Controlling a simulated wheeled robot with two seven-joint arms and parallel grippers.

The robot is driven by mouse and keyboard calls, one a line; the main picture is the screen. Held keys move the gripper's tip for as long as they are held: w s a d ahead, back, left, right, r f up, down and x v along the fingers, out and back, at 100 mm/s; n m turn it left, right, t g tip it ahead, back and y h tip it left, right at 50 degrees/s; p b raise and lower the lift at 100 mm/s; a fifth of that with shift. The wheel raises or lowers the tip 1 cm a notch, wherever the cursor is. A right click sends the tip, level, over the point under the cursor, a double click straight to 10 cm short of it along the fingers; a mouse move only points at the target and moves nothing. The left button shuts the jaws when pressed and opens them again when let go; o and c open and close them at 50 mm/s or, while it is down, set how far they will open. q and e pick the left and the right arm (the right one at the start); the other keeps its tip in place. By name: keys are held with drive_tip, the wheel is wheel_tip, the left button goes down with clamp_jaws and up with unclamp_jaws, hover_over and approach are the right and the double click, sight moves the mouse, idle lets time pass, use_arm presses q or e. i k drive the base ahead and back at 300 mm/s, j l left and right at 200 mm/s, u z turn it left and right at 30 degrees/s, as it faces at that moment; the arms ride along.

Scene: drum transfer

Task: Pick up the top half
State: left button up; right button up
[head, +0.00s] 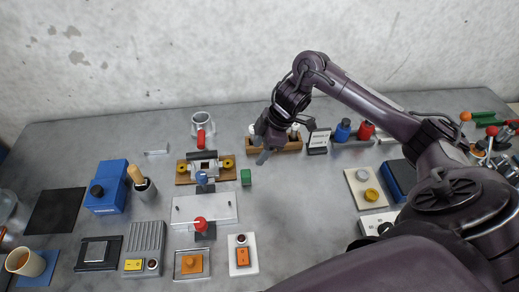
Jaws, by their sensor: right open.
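My right gripper (263,149) hangs over the back middle of the table, pointing down and open. It is in front of a wooden rack (288,144) and right of a wooden-based fixture (184,178) with yellow round ends and a grey metal body. The fixture may hold the top half, but I cannot tell its halves apart at this size. A blue-topped knob (202,178) stands just in front of the fixture. My left gripper is not in view.
A white plate (205,209) and a red knob (201,225) are in front. A blue box (107,187) stands left.

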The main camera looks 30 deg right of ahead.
sight(196, 159)
drive_tip(key=k, duration=1.5)
